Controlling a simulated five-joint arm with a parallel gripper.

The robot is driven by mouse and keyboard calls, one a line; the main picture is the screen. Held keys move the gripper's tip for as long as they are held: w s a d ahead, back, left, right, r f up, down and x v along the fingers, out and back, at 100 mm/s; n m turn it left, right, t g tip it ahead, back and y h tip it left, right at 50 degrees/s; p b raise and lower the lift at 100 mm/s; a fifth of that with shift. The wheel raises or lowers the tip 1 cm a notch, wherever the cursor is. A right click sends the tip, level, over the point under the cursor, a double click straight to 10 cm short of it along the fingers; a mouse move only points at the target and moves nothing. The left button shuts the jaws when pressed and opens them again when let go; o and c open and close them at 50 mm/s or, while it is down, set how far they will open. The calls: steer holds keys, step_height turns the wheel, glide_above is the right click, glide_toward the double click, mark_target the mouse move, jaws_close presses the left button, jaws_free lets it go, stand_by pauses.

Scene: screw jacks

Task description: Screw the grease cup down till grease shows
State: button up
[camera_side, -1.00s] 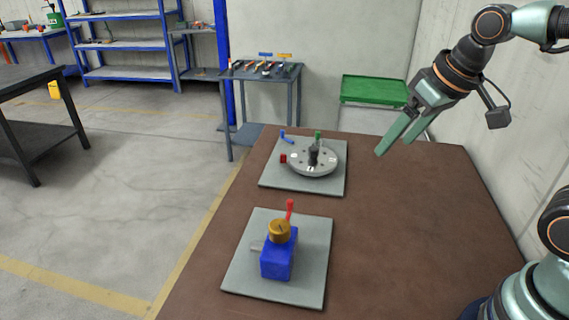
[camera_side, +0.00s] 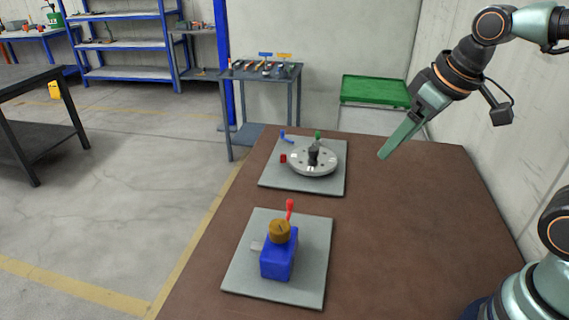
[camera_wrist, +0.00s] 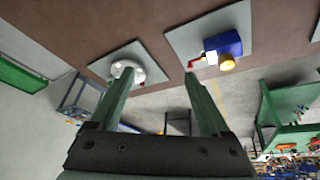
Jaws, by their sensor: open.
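The grease cup (camera_side: 280,231) is a brass-coloured round cap on top of a blue block (camera_side: 278,258), which stands on a grey plate (camera_side: 243,275) at the near part of the brown table. A red-tipped lever (camera_side: 290,208) rises behind the cup. In the wrist view the cup (camera_wrist: 227,62) and blue block (camera_wrist: 228,42) show at the upper right. No grease can be made out. My gripper (camera_side: 384,156) is in the air above the table's far right part, well away from the cup. In the wrist view its two fingers (camera_wrist: 158,80) are apart with nothing between them.
A second grey plate (camera_side: 335,185) at the far left of the table carries a round grey disc (camera_side: 327,170) with a dark centre post and small red, blue and green parts. The table's right half (camera_side: 410,230) is clear. A wall bounds the right side.

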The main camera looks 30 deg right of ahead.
steer(key=w+a+n+g, duration=0.3)
steer(key=w+a+n, duration=0.2)
steer(key=a+n, duration=0.35)
steer(key=n+g, duration=0.2)
steer(key=n, duration=0.6)
glide_toward(279, 225)
steer(key=shift+m, duration=0.35)
step_height(279, 225, down, 9)
steer(key=shift+a+f, duration=0.1)
steer(key=shift+a, duration=0.05)
steer(key=shift+c, duration=0.3)
jaws_close()
steer(key=shift+m, duration=0.3)
